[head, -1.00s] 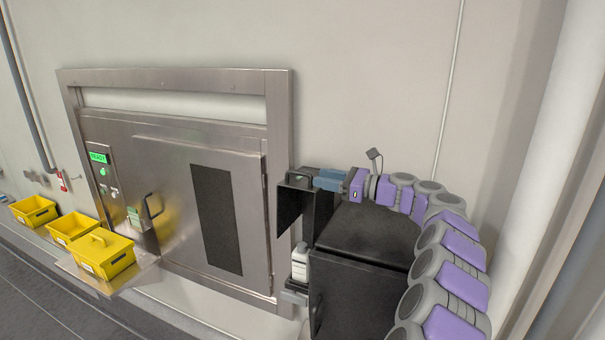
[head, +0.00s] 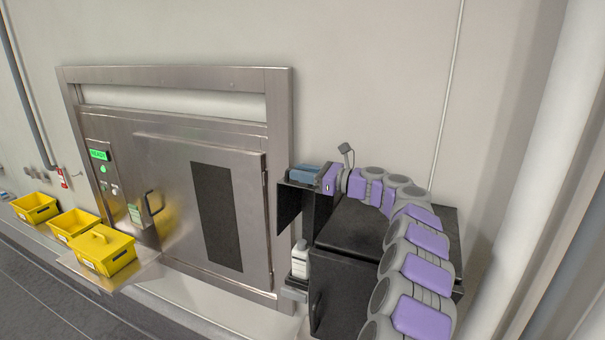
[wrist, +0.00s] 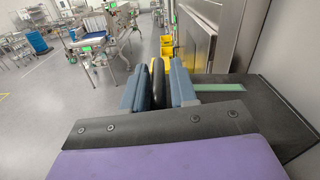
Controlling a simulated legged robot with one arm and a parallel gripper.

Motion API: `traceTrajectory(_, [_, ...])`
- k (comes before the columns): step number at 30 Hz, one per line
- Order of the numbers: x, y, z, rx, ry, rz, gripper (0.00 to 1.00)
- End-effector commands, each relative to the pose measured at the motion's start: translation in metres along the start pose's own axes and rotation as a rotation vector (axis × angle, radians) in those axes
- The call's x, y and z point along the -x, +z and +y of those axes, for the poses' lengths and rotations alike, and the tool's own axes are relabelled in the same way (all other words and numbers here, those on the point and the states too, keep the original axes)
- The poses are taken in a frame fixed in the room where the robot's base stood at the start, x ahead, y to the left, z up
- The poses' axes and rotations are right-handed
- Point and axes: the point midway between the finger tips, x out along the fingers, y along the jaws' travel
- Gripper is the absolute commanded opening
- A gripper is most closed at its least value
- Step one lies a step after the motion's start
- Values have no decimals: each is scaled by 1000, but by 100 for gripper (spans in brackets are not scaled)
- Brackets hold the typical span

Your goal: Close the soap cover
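The soap cover (head: 290,206) is a dark flap on the left side of a black cabinet (head: 372,228), standing open. A white soap bottle (head: 300,262) shows in the gap below and beside it. My gripper (head: 303,173) is at the top of the cover with its blue-grey fingers. In the wrist view my gripper (wrist: 158,88) has a black upright piece, seemingly the cover's handle (wrist: 158,82), between its fingers. A thin sliver of background shows beside this piece, so the fingers look open around it. The fingertips hide most of the handle in the head view.
A steel machine with a closed door (head: 195,205) stands left of the cabinet, in a wall frame. Yellow bins (head: 103,252) sit on its shelf and conveyor. A large pipe (head: 545,170) stands at the right. Open floor (wrist: 60,125) shows in the wrist view.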

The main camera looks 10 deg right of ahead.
Motion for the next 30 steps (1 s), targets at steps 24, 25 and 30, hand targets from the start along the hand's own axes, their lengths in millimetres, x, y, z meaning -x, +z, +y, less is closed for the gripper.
traceTrajectory(24, [-1,-6,2,18,-6,-2,0])
traceTrajectory(25, [-1,-8,4,27,-6,-2,0])
traceTrajectory(30, [0,-19,20,95,-6,-3,0])
